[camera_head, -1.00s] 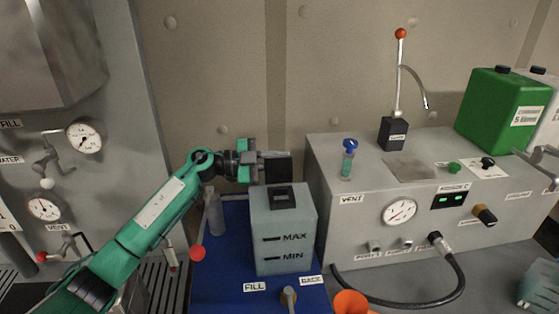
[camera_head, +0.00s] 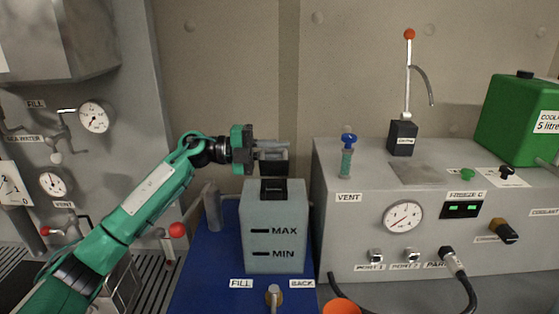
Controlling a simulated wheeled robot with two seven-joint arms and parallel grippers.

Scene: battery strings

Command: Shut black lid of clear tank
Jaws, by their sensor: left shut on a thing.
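The clear tank (camera_head: 272,235) is a pale, see-through box with MAX and MIN marks, standing on the blue surface in front of me. A black square filler neck (camera_head: 273,190) is on its top. The black lid (camera_head: 274,167) stands raised at the back of the neck, so the tank is not covered. My left gripper (camera_head: 272,151) comes in from the left above the tank, its fingers shut on the upper part of the lid and partly hiding it. My right gripper is not in view.
A grey console (camera_head: 430,235) with gauge and hoses stands close on the tank's right. An orange funnel (camera_head: 341,306) and a valve handle (camera_head: 273,295) are in front.

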